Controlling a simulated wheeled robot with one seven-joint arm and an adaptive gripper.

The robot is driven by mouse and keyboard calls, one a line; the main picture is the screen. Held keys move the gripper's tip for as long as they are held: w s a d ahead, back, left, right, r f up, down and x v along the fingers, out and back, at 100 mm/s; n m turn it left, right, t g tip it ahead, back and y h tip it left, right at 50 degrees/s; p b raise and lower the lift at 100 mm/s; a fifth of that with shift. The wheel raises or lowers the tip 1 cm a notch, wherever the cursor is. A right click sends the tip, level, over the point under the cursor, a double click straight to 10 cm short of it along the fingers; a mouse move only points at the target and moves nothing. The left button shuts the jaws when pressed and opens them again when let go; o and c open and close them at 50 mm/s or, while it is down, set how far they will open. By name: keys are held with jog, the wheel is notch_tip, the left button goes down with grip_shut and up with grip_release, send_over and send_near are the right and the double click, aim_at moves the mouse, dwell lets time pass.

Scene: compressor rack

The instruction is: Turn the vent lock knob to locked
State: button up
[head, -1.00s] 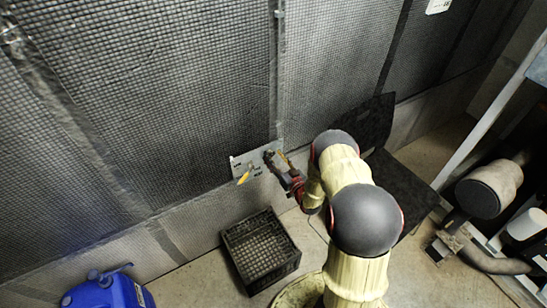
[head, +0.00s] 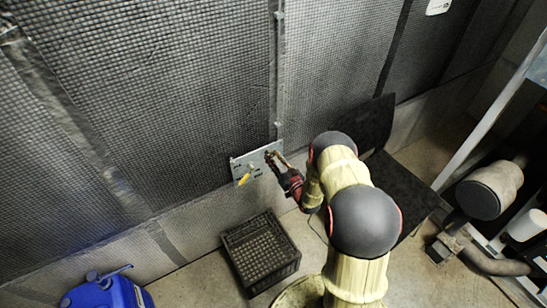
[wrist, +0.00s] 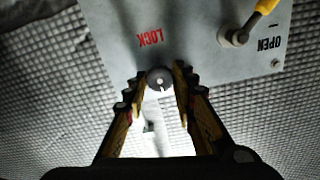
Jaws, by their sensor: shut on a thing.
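The vent lock knob is a small round grey knob (wrist: 159,81) with a pale mark on its face, seen in the wrist view at the lower edge of a grey metal plate (wrist: 195,48). My gripper (wrist: 160,76) has a finger on each side of the knob and is shut on it. A red LOCK label (wrist: 150,37) reads upside down above the knob. In the head view my gripper (head: 274,160) reaches the right end of the plate (head: 238,168) on the wall and hides most of the knob.
A yellow-handled lever (head: 244,179) sits on the same plate, left of my gripper; it also shows in the wrist view (wrist: 262,10), near a black OPEN label (wrist: 269,44). A black crate (head: 288,271) and a blue jug (head: 105,292) stand on the floor below.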

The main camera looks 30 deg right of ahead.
jog(key=shift+c, duration=1.2)
jog(key=shift+m, duration=0.3)
jog(key=m, duration=0.3)
jog(key=shift+m+b, duration=0.3)
jog(key=m, duration=0.4)
jog(key=shift+d, duration=0.1)
jog(key=m, duration=0.9)
jog(key=shift+f+m, duration=0.1)
jog(key=shift+m, duration=0.3)
jog(key=o, duration=1.2)
jog(key=shift+c, duration=0.2)
